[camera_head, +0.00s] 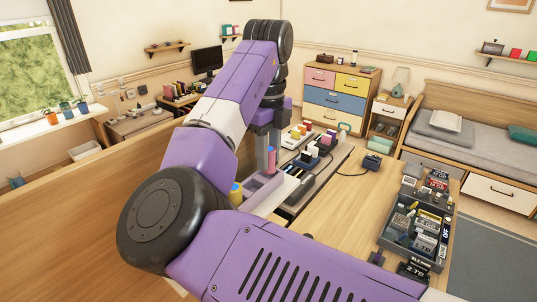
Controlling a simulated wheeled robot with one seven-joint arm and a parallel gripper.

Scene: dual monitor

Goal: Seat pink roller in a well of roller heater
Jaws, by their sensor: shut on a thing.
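My gripper (267,150) points down left of the picture's centre, its grey fingers low over the work area. It is shut on the pink roller (271,160), an upright pink cylinder with a blue upper end; my arm and fingers hide part of the grip. Just right of it, a dark unit (320,163) with several upright pieces appears to be the roller heater, but its wells are too small to make out. The roller is apart from that unit, above or in a pale purple tray (262,190); I cannot tell which.
A pale holder with coloured pieces (298,136) lies behind. A cable runs to a small dark blue box (371,161). A dark organiser (388,243) fills the right side. The tabletop (345,210) between is clear.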

